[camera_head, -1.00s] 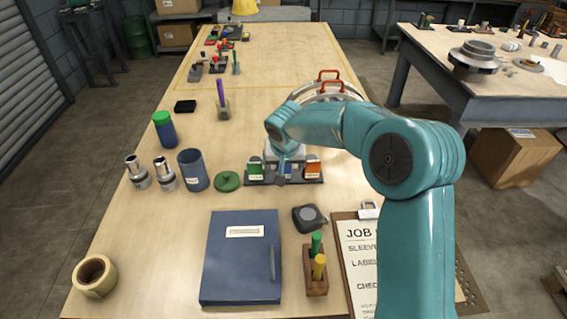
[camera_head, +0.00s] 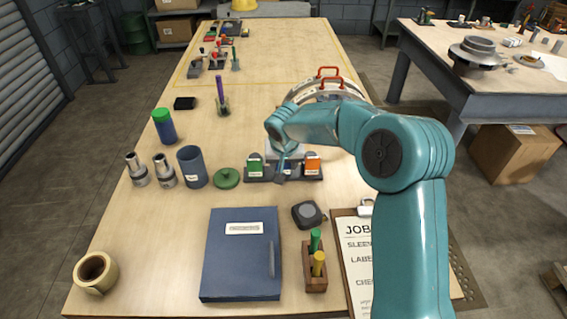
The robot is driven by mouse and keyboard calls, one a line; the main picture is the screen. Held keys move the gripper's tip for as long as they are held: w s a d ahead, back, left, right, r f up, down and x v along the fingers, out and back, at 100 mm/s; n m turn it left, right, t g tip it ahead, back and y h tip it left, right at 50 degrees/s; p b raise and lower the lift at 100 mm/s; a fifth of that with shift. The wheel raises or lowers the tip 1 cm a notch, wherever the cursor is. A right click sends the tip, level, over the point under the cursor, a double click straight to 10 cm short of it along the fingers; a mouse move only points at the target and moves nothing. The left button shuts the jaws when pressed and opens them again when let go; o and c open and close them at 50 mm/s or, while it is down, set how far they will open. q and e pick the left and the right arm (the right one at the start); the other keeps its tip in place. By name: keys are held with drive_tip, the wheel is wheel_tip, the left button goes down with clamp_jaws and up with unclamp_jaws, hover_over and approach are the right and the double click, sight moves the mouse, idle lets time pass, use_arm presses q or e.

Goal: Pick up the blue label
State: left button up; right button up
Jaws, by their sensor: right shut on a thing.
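My right gripper (camera_head: 281,177) reaches down at the dark label rack (camera_head: 316,179) in the middle of the table, between a green label (camera_head: 255,165) and an orange label (camera_head: 312,164). It is shut on the blue label (camera_head: 290,169), which shows only as a small patch of blue beside the fingers. My wrist and fingers hide most of it, and I cannot tell whether it is clear of the rack. My left gripper is not in view.
A green lid (camera_head: 227,178) and a blue cup (camera_head: 192,167) stand left of the rack. A tape measure (camera_head: 308,214), blue binder (camera_head: 241,258) and clipboard (camera_head: 353,262) lie nearer. A round casing with red handles (camera_head: 328,73) stands behind my arm.

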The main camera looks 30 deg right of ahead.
wheel_tip(320, 180, up, 24)
drive_tip(key=p, duration=0.5)
drive_tip(key=shift+r, duration=0.15)
idle(0.3)
